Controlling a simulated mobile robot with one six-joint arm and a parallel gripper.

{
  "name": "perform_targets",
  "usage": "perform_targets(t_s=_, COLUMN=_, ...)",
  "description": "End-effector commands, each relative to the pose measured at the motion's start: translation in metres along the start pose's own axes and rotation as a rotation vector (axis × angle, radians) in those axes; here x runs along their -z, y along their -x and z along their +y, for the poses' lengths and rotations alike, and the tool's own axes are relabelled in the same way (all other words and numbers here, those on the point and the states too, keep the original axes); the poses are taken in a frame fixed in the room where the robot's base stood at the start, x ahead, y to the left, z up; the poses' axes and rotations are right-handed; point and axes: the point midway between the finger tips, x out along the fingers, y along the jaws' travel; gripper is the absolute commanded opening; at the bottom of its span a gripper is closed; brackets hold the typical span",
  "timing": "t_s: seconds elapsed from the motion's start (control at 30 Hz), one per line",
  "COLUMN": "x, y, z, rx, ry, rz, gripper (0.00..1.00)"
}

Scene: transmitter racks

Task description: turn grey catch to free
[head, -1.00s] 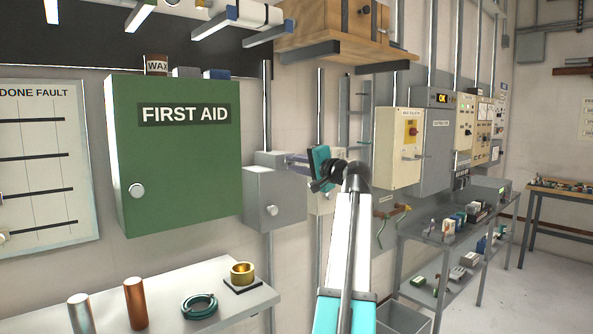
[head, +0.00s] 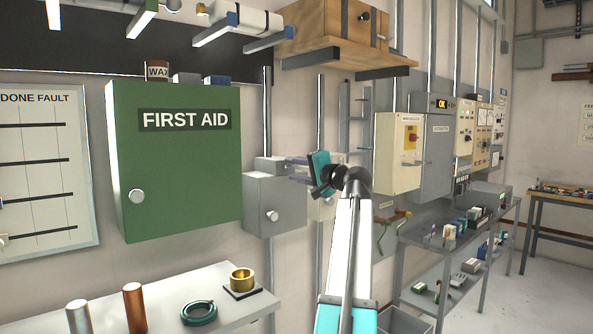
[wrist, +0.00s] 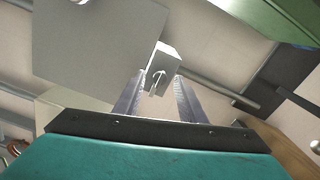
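A small grey block (wrist: 170,58) sits beside the larger grey box (wrist: 95,40) in the wrist view. It has a thin metal lever on its face, which looks like the grey catch (wrist: 157,78). In the head view the small block (head: 269,164) is on top of the grey wall box (head: 262,205), which has a round knob. My gripper (head: 293,169) is at the block's right side. In the wrist view my gripper (wrist: 157,86) is open, with one finger on each side of the lever. Whether either finger touches it, I cannot tell.
The green first aid cabinet (head: 185,180) hangs left of the grey box. A vertical conduit (head: 267,110) runs above it. A wooden crate (head: 335,30) stands on a shelf overhead. A bench with a brass cup (head: 242,279) lies below.

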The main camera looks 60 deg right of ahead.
Motion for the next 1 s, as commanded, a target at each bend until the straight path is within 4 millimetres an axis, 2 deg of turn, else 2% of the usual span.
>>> perform_targets(t_s=0.27, x=-0.001, y=0.019, z=0.001, rx=0.0, ry=0.001, rz=0.001, gripper=0.37)
perform_targets(t_s=0.8, x=0.0, y=0.103, z=0.001, rx=0.0, ry=0.001, rz=0.003, gripper=0.37)
perform_targets(t_s=1.0, x=0.0, y=0.128, z=0.001, rx=0.0, ry=0.001, rz=0.002, gripper=0.37)
